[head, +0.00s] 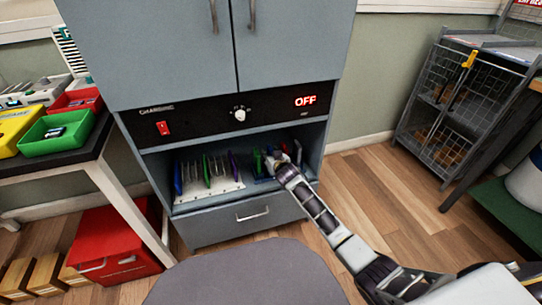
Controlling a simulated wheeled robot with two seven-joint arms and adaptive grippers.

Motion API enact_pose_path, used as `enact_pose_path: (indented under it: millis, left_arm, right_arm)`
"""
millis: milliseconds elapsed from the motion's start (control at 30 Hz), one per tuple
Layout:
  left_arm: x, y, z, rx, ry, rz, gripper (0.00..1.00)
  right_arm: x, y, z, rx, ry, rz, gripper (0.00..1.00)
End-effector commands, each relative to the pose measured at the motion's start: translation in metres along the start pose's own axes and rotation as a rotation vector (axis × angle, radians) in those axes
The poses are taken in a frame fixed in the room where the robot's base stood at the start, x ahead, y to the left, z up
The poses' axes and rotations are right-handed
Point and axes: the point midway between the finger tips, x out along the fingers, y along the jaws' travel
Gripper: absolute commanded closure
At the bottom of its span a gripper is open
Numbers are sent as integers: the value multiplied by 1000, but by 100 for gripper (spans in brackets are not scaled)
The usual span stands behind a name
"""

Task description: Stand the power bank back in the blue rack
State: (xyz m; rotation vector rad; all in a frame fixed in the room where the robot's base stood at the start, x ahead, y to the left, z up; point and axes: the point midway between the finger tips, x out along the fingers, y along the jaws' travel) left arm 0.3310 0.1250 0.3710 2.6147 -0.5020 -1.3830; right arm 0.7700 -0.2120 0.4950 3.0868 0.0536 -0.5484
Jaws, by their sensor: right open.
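The blue rack (263,180) sits on the right side of the cabinet's open shelf, partly hidden by my right gripper. Slim upright items stand at the rack, one of them green (257,163). I cannot tell which item, if any, is the power bank. My right gripper (276,158) is open and reaches into the shelf at the rack. Its fingertips are small and partly hidden, so I cannot tell whether they touch anything. My left gripper is not in view.
A white rack (220,187) with several slim upright items stands left of the blue rack. The control panel (205,121) reading OFF is above the shelf, and a closed drawer (222,222) is below. A side table with green tray (55,133) stands left; a wire cage (445,115) stands right.

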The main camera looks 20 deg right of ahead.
Motion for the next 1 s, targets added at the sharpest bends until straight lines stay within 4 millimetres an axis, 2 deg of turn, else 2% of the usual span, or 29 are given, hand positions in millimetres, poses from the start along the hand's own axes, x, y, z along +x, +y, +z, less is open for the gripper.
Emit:
enact_pose_path:
  millis: [33, 367, 1000]
  left_arm:
    - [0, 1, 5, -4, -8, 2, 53]
    - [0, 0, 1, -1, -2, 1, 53]
    - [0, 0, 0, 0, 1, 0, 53]
  right_arm:
    - [0, 0, 0, 0, -1, 0, 58]
    - [-9, 0, 0, 1, 0, 0, 58]
    - [-60, 0, 0, 0, 0, -1, 58]
